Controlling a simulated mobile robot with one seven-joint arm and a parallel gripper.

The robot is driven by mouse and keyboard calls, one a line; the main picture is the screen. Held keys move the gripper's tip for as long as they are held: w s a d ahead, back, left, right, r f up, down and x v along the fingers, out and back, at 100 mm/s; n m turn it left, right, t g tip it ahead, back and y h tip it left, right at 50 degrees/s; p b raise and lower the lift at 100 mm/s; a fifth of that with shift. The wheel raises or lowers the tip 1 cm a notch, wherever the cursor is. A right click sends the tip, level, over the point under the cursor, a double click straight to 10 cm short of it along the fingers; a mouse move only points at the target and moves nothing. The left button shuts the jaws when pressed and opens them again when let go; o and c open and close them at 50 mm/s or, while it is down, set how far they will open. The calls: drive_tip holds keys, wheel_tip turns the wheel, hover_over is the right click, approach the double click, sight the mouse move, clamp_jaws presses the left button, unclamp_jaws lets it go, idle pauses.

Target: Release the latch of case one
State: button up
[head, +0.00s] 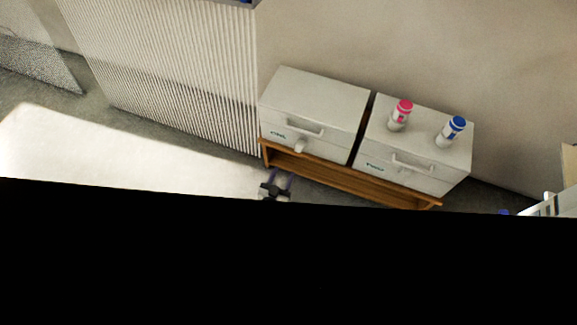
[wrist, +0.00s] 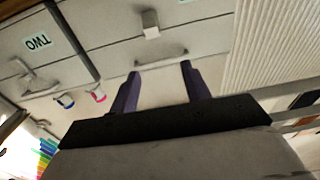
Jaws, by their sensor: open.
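Case one, the left white case (head: 317,92), stands on a wooden bench; its label is too small to read. A bar handle (head: 300,128) is on its front, with a small blocky white latch (head: 300,146) below, near the bottom edge. The wrist view is upside down: the latch (wrist: 150,24) shows above the handle (wrist: 162,61). I cannot tell whether the latch is fastened. My gripper (head: 283,179) is open and empty, in front of and below case one. In the wrist view its purple fingertips (wrist: 160,69) point at the case front, apart from the latch.
A second white case (head: 425,140), marked TWO in the wrist view (wrist: 37,42), stands right of case one. A pink-capped bottle (head: 400,116) and blue-capped bottle (head: 453,131) stand on it. A ribbed white panel (head: 170,65) is left. Black hides the head view's lower part.

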drive_tip(key=w+a+r+t+y, duration=0.1)
drive_tip(key=w+a+r+y, duration=0.1)
drive_tip(key=a+r, duration=0.3)
drive_tip(key=w+a+r+n+t+y, duration=0.1)
drive_tip(key=w+a+r+y, duration=0.1)
drive_tip(key=w+a+r, duration=0.2)
drive_tip(key=w+a+r+t+y, duration=0.2)
drive_tip(key=w+a+r, duration=0.1)
drive_tip(key=a+r, duration=0.4)
wheel_tip(320, 180, up, 3)
drive_tip(key=shift+w+r, duration=0.1)
drive_tip(key=shift+w, duration=0.3)
